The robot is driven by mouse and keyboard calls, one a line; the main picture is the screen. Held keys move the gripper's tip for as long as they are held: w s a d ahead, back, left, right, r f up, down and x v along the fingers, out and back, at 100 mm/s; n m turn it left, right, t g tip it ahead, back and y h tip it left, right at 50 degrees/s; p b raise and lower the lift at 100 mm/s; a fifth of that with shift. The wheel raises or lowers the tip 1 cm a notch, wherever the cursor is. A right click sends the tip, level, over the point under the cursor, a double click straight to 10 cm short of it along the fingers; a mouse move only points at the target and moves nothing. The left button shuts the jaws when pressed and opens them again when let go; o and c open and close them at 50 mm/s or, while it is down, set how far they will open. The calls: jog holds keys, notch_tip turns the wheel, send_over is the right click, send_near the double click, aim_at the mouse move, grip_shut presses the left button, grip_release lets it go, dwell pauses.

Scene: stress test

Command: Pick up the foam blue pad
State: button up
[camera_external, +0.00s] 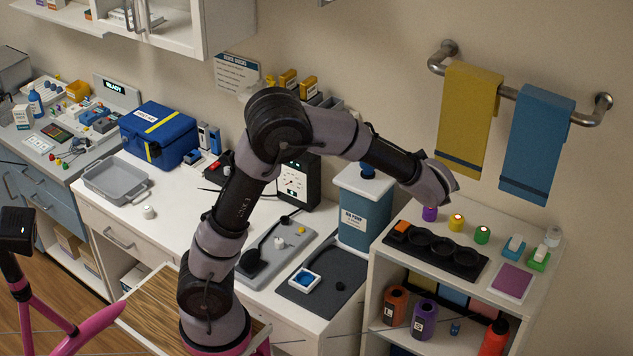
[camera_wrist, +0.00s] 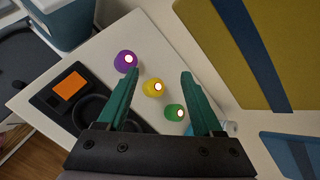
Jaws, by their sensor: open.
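My gripper (camera_wrist: 160,73) is open, with two green fingers apart and nothing held between them. In the external view my wrist is above the right-hand shelf unit and the fingers are hidden. A white square dish with a round blue pad (camera_external: 303,280) lies on the dark mat on the counter, well left of and below my wrist. I cannot tell which of these is the foam blue pad. Neither shows clearly in the wrist view.
Purple (camera_wrist: 126,61), yellow (camera_wrist: 153,87) and green (camera_wrist: 174,112) lit knobs stand on the shelf top below my fingers. A black tray (camera_external: 437,252) with an orange block lies beside them. Yellow (camera_external: 467,120) and blue (camera_external: 537,145) towels hang from the wall rail. A blue bin (camera_external: 362,212) stands on the counter.

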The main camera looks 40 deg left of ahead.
jog(key=w+d+f+m+t, duration=0.15)
jog(key=d+f+m, duration=0.3)
jog(key=d, duration=0.65)
jog(key=m+t+h, duration=0.2)
jog(key=m+t, duration=0.1)
jog(key=m, duration=0.2)
send_near(517, 237)
jog(key=x, duration=0.3)
jog(key=shift+w+r+g, duration=0.1)
jog(key=shift+w+g, duration=0.15)
jog(key=shift+w, duration=0.15)
jog(key=x, duration=0.4)
jog(key=shift+w+d+f, duration=0.1)
jog(key=shift+w+f, duration=0.1)
jog(key=shift+w, duration=0.05)
jog(key=shift+f+x, duration=0.15)
jog(key=shift+x, duration=1.35)
jog(key=shift+f+x, duration=0.15)
jog(key=shift+x, duration=1.35)
jog(key=shift+s, duration=0.2)
jog(key=c, duration=1)
jog(key=shift+o, duration=0.2)
jog(key=shift+r, duration=0.1)
